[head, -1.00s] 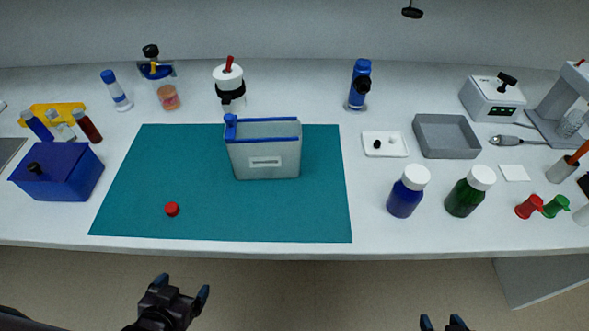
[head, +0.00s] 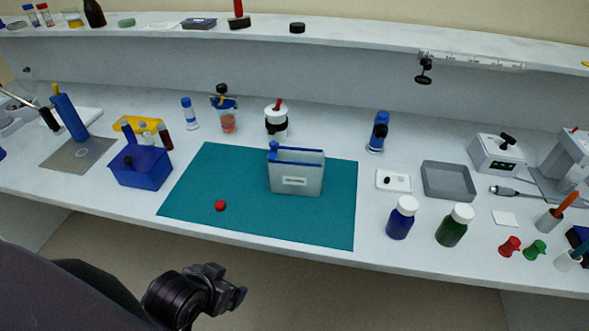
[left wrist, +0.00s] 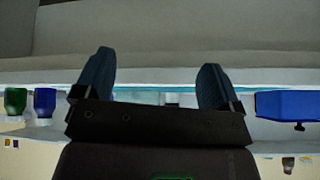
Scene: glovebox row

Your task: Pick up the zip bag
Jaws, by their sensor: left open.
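The zip bag (head: 297,178) is a grey, translucent upright bag with a blue strip along its top and a pale label on its front. It stands on the teal mat (head: 255,222) in the middle of the bench. My left gripper (head: 238,298) is in front of the bench, below and to the left of the bag, apart from it. In the left wrist view, the left gripper (left wrist: 155,82) shows two dark blue fingers spread wide with nothing between them. My right gripper is not in view.
A red cap (head: 220,206) lies on the mat. A blue box (head: 142,170) stands left of the mat. A blue bottle (head: 401,220) and a green bottle (head: 453,228) stand to its right. A shelf (head: 350,40) runs behind. The mat's front is mostly clear.

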